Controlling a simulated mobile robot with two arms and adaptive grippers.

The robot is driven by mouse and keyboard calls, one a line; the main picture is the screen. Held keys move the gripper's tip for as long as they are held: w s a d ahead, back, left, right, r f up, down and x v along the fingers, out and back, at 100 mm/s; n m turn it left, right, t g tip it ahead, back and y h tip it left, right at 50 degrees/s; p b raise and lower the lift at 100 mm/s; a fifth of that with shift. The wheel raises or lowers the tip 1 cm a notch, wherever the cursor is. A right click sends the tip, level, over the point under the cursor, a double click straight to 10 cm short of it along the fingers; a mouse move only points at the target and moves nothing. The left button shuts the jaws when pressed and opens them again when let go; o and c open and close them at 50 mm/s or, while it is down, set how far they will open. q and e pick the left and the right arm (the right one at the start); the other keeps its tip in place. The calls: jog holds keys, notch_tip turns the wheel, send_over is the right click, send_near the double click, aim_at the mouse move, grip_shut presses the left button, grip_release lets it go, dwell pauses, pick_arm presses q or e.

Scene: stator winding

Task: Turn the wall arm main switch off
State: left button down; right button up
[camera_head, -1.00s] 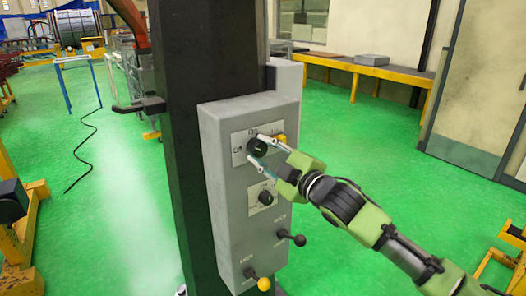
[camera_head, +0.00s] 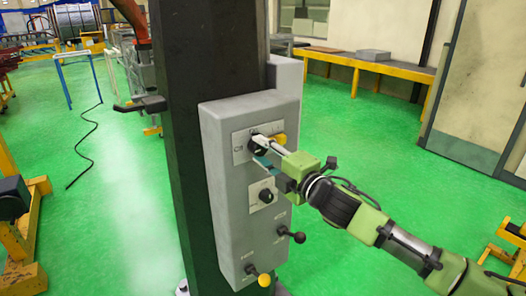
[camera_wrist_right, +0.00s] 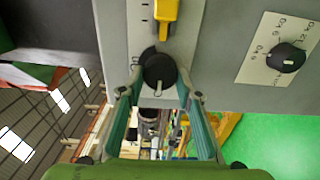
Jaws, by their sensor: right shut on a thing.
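The grey control box (camera_head: 229,190) is fixed to a dark column. Its upper plate carries a black rotary knob (camera_head: 256,144), partly hidden by my right gripper (camera_head: 261,152). The fingers are closed around the knob, one above and one below in the head view. In the right wrist view the black knob (camera_wrist_right: 159,70) sits between the two fingertips (camera_wrist_right: 163,86). A yellow part (camera_wrist_right: 166,20) stands beside it; it also shows in the head view (camera_head: 279,139). The plate's lettering is too small to read. My left gripper is out of view.
A second black knob (camera_head: 265,196) is on a plate below; the right wrist view shows it too (camera_wrist_right: 285,57). Lower are a black-ended lever (camera_head: 298,237) and a yellow-ended lever (camera_head: 264,280). A yellow bench (camera_head: 370,66) stands behind. Green floor is open around the column.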

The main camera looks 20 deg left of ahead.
jog(key=shift+f, duration=0.1)
jog(key=o, duration=1.1)
jog(key=shift+d, duration=0.1)
jog(key=v, duration=1.2)
